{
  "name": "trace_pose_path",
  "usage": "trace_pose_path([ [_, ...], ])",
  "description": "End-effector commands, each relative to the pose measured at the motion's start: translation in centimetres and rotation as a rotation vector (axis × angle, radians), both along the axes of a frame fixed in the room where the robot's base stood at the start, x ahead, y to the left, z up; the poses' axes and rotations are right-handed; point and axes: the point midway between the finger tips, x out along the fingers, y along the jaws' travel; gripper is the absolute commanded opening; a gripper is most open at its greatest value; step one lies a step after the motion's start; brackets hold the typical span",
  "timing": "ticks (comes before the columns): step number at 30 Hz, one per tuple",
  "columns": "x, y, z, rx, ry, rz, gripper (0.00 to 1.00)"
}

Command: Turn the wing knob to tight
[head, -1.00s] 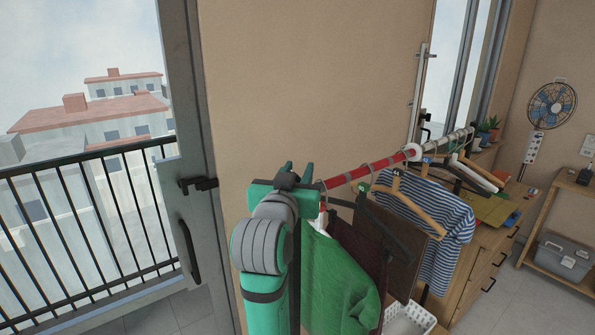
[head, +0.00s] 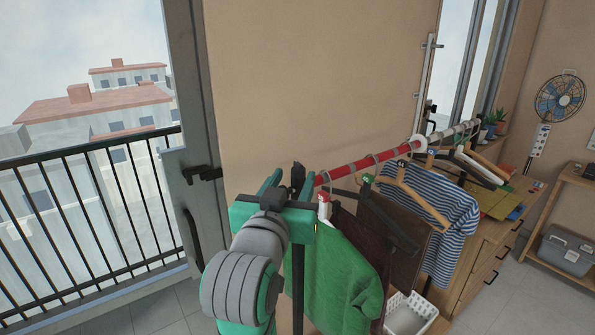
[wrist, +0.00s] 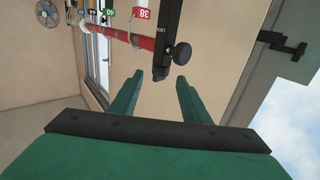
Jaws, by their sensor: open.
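A black knob (wrist: 180,53) sticks out from the side of a black upright post (wrist: 166,42) in the wrist view, near the end of a red rail (wrist: 130,38). White lettering shows on the post, too small to read fully. My gripper (wrist: 160,76) is open and empty, with its two green fingers apart. The post's end lies in line with the gap between the fingers, and the knob is nearer the right finger. In the head view my gripper (head: 290,175) is at the rail's near end; a dark part of the post shows between the fingers and the knob cannot be made out clearly.
Hangers with a green garment (head: 345,280), brown clothes and a striped shirt (head: 450,225) hang from the rail, close to the right of my gripper. A white basket (head: 410,315) stands below. A door handle (head: 203,173) is at left. The wall behind is bare.

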Motion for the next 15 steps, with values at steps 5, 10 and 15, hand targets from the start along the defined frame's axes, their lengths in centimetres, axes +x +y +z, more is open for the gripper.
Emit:
trace_pose_path([
  [5, -1.26, 0.23, -0.02, 0.001, 0.0, -0.001, 0.43],
  [10, -1.45, 0.25, -0.01, 0.001, 0.0, -0.001, 0.43],
  [15, -1.48, 0.31, 0.0, 0.001, 0.0, -0.001, 0.43],
])
